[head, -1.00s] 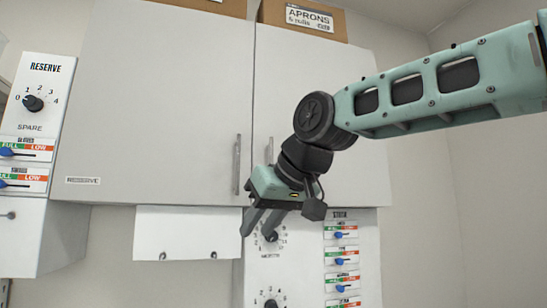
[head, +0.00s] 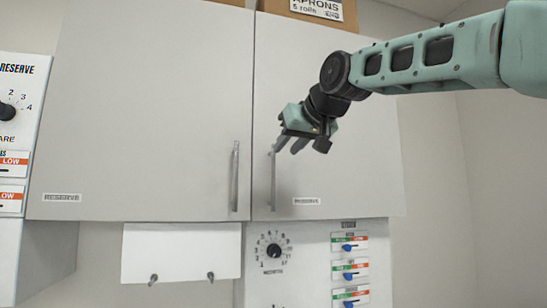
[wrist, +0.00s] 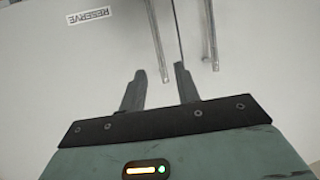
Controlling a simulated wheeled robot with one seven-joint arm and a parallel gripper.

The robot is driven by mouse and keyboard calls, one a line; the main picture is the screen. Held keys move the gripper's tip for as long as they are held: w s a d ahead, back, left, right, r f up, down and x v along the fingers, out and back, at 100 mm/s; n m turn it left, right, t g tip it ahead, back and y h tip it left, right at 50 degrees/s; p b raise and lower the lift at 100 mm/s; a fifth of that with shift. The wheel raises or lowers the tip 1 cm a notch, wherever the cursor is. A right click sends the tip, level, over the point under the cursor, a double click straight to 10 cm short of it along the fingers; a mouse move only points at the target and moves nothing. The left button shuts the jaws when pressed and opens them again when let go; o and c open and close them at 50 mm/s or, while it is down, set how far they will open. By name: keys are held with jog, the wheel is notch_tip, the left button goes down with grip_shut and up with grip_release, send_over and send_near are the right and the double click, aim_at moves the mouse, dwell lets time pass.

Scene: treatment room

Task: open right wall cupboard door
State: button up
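The right wall cupboard door (head: 330,150) is light grey and shut. Its vertical bar handle (head: 273,182) is near its left edge, and a small label (head: 307,201) is beside the handle's lower end. My gripper (head: 285,148) is by the upper end of this handle, fingers pointing down-left. In the wrist view, my gripper (wrist: 160,73) has two separate fingers and is open. The right door's handle (wrist: 156,32) appears on the left there, its near end between the fingertips in the picture. I cannot tell whether the fingers are around it in depth.
The shut left door (head: 150,120) has its own handle (head: 235,177), close to the right one; it also shows in the wrist view (wrist: 210,35). A carton (head: 315,12) stands on top. Below are a white panel (head: 180,252) and a dial panel (head: 290,265).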

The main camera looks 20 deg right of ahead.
jog(key=p+x, duration=0.2)
jog(key=x, duration=0.6)
jog(key=shift+w+f+p, duration=0.1)
jog(key=shift+w+p, duration=0.05)
jog(key=shift+p, duration=0.25)
grip_shut()
